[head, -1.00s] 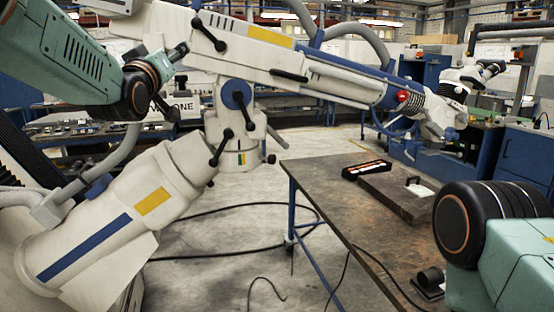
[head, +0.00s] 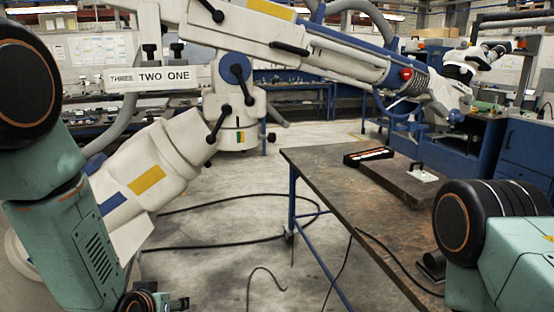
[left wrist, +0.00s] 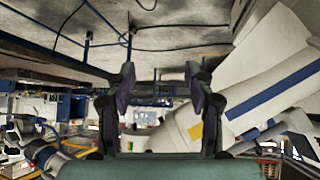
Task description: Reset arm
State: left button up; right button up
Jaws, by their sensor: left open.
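A sign reading "THREE TWO ONE" (head: 150,78) is on the arm's left part. In the left wrist view, upside down, the column (left wrist: 250,90) shows beyond my left gripper (left wrist: 160,85). The gripper is open and empty, apart from the column. My right gripper is out of view.
A brown-topped table (head: 330,180) with blue legs stands at centre right, carrying a black tray (head: 368,156) and a flat box (head: 405,180). Black cables (head: 240,205) lie on the floor. Bare floor (head: 225,260) shows between column and table.

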pick_arm(q)
jog(key=s+f+g+b, duration=0.4)
jog(key=s+f, duration=0.9)
jog(key=s, duration=0.4)
jog(key=s+f+g+b, duration=0.4)
jog(key=s+f, duration=0.8)
jog(key=s, duration=0.5)
jog(key=shift+f+g, duration=0.4)
jog(key=shift+g, duration=0.2)
jog(key=shift+d, duration=0.1)
